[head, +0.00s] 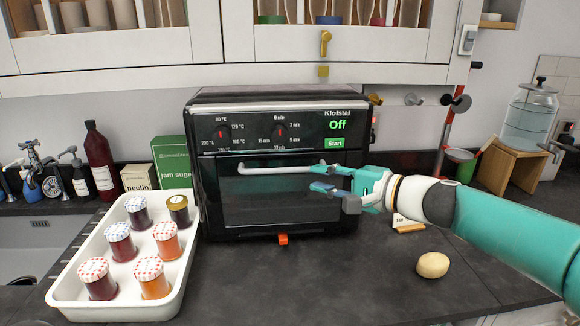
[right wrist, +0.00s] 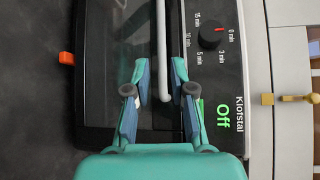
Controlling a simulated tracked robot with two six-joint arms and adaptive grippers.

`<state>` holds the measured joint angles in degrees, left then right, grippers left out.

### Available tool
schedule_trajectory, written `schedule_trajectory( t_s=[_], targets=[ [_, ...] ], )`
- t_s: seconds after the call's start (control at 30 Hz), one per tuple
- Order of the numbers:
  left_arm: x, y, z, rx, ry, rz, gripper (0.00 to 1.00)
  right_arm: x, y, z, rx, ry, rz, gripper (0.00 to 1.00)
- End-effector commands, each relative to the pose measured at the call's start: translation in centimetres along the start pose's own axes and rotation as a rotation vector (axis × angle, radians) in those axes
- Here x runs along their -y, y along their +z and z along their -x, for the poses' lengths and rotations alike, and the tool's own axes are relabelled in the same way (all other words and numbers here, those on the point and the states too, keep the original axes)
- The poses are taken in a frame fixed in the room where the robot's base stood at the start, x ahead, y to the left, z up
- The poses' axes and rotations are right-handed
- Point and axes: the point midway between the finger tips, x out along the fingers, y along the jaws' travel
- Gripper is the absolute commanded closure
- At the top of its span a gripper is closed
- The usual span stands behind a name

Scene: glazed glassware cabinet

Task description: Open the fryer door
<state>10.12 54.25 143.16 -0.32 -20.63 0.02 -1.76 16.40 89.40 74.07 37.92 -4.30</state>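The fryer (head: 285,115) is a black countertop oven with two dials and a green "Off" display. Its dark glass door (head: 265,200) is shut. A pale grey bar handle (head: 265,170) runs across the door's upper part; it also shows upright in the right wrist view (right wrist: 161,40). My right gripper (head: 322,179) is at the handle's right end. In the right wrist view its two blue fingers are apart, one on each side of the bar, with visible gaps, so it is open. My left gripper is not in view.
A white tray (head: 62,292) of lidded jars stands left of the fryer. A potato (head: 432,265) lies on the dark counter at right. An orange tab (head: 282,239) sits below the door. Wall cabinets hang above. The counter before the fryer is clear.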

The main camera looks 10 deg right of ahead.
Motion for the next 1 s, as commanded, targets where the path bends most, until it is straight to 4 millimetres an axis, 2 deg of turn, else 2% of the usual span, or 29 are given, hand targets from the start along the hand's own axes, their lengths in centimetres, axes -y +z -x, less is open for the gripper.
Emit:
schedule_trajectory(
  t_s=[0.03, 0.2, 0.43, 0.6, 0.9, 0.93, 1.0],
  targets=[
    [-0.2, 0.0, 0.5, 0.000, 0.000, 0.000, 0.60, 0.2, 0.2, -1.3, 0.005, 0.002, -0.001, 0.76],
    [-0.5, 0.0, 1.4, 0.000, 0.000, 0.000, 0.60, 0.2, 0.3, -5.1, 0.007, 0.002, -0.001, 0.76],
    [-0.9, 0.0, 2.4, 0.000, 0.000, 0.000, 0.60, 0.2, 0.2, -8.8, 0.006, 0.002, 0.000, 0.76],
    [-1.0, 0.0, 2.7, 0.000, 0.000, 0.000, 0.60, 0.1, 0.3, -10.0, 0.005, 0.001, 0.001, 0.76],
    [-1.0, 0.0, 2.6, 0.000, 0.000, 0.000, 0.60, 0.1, 0.2, -10.2, 0.005, 0.000, 0.001, 0.76],
    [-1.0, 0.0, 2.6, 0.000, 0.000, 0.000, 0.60, 0.1, 0.2, -10.2, 0.005, 0.000, 0.001, 0.78],
    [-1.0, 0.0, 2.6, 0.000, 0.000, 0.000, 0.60, 0.1, 0.2, -10.2, 0.005, 0.000, 0.001, 0.90]
  ],
)
